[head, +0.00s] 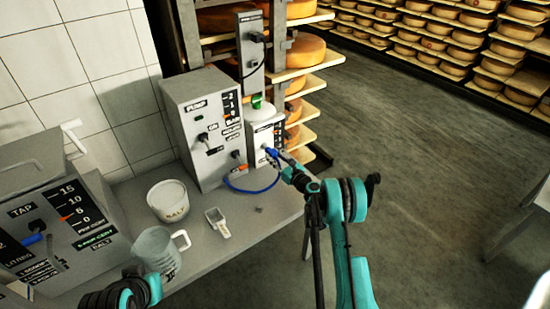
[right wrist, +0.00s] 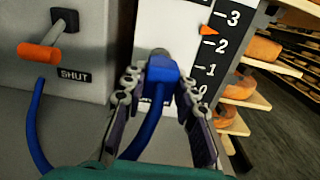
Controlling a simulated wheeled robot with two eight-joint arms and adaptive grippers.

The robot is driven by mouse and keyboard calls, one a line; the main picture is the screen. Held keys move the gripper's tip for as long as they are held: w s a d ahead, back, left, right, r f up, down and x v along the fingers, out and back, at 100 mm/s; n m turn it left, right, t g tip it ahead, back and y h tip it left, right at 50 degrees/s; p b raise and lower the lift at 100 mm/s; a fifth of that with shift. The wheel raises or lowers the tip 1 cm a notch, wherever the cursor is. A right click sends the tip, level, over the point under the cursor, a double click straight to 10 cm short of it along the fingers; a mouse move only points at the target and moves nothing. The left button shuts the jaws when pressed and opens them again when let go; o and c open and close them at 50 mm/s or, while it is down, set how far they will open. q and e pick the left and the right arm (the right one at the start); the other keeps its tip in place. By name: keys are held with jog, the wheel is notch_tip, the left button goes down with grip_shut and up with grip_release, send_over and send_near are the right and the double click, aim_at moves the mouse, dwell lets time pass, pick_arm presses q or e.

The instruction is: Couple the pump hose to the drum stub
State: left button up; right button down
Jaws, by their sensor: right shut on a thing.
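The grey pump box (head: 205,125) stands on the bench by the wall. The blue hose (head: 250,191) loops from its lower front to my right gripper (head: 285,161). In the right wrist view the gripper (right wrist: 158,88) is shut on the blue hose end (right wrist: 163,70), with a finger on each side. The hose end is against or just before the grey stub (right wrist: 157,53) on the white scaled drum (head: 262,131); I cannot tell whether it is seated. My left arm's end (head: 125,294) shows at the bottom left; its fingers are not clear.
An orange-handled lever (right wrist: 40,53) beside a SHUT label is left of the stub. A white tub (head: 168,203), a small scoop (head: 217,223) and a jug (head: 157,252) stand on the bench. A tap box (head: 50,225) is at left.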

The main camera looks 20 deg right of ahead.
jog(key=shift+x, duration=1.3)
jog(key=c, duration=1.1)
grip_release()
jog(key=v, duration=1.2)
